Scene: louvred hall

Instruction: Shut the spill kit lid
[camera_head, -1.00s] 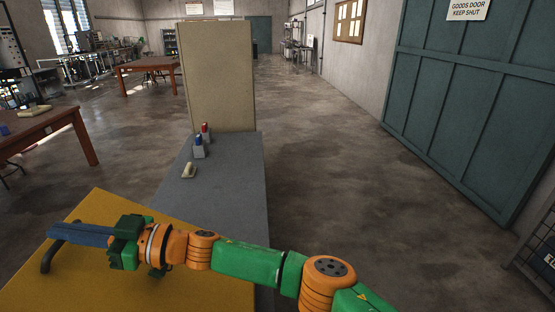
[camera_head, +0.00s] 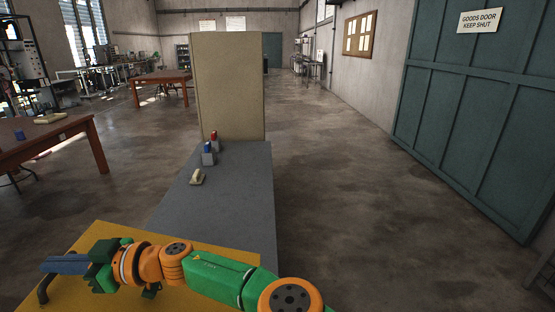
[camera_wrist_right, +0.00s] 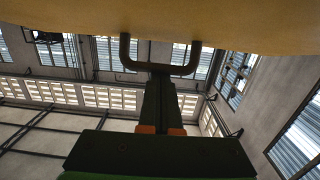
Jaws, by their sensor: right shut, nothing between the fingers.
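The yellow panel with a dark handle, which looks like the spill kit lid (camera_head: 190,299), fills the bottom left of the head view. Its bar handle (camera_head: 43,291) is at its left edge. In the wrist view the yellow panel (camera_wrist_right: 160,18) spans the top, with the U-shaped handle (camera_wrist_right: 187,70) against its edge. My right gripper (camera_head: 62,264) is shut and empty, over the lid's left side by the handle. Its fingers (camera_wrist_right: 158,90) reach the handle bar in the wrist view; contact is unclear. The kit body is hidden, and how far the lid stands open cannot be told. My left gripper is not in view.
A grey top (camera_head: 235,195) lies beyond the lid, bearing blue- and red-topped items (camera_head: 209,155) and a small cream object (camera_head: 197,177). A beige upright panel (camera_head: 228,85) stands behind. Brown tables (camera_head: 45,148) are left. Open floor (camera_head: 350,200) lies right.

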